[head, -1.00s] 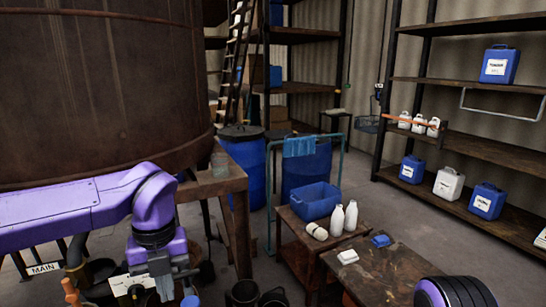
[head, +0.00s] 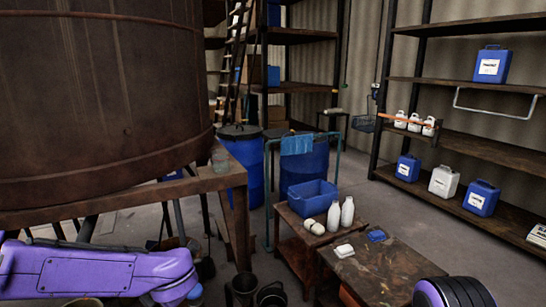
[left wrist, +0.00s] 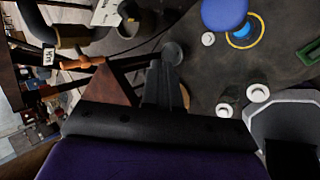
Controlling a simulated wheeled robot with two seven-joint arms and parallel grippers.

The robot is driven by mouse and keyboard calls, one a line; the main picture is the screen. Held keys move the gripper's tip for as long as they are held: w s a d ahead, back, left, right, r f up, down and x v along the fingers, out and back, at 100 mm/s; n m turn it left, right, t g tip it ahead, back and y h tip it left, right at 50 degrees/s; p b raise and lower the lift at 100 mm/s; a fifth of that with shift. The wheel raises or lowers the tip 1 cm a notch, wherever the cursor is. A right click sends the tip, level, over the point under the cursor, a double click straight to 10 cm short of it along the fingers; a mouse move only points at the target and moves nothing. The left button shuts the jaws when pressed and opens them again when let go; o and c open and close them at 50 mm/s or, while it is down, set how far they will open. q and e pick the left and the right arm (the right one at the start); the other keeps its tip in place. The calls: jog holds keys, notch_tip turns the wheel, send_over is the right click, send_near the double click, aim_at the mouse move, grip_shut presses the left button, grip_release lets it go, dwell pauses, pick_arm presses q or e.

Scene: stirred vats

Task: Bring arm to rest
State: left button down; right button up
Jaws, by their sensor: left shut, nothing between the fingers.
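My left arm (head: 90,274), purple, lies low across the bottom left corner of the head view, and its gripper is below the picture there. In the left wrist view my left gripper (left wrist: 165,80) shows as dark fingers, shut and empty, above the floor. My right gripper is not in view.
A large brown vat (head: 100,100) on a wooden stand (head: 235,178) fills the left. Black buckets (head: 242,290) stand on the floor in front. Low tables with a blue bin (head: 313,197) and white bottles (head: 347,212) are at centre right. An orange-handled valve (left wrist: 80,63) and a blue round object (left wrist: 224,13) show in the wrist view.

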pick_arm(q)
notch_tip(320, 180, down, 12)
jog(key=s+m+t, duration=0.2)
jog(key=s+m, duration=0.1)
jog(key=m, duration=0.6)
jog(key=s+f+m+h, duration=0.1)
jog(key=s+f+m, duration=0.3)
jog(key=s, duration=0.1)
jog(key=s+f+m+g, duration=0.1)
jog(key=s+f+m, duration=0.2)
jog(key=s+f, duration=0.2)
jog(key=s+a+f+m+h, duration=0.1)
jog(key=s+f+m, duration=0.3)
jog(key=s+f, duration=0.1)
jog(key=shift+s+m+h, duration=0.3)
jog(key=shift+s, duration=0.05)
jog(key=s+a+f+m+g, duration=0.2)
jog(key=s+a+f+g, duration=0.1)
jog(key=s, duration=0.8)
jog(key=shift+s+f+m, duration=0.25)
jog(key=shift+f+m, duration=0.05)
jog(key=shift+f, duration=0.25)
jog(key=shift+w+a, duration=0.1)
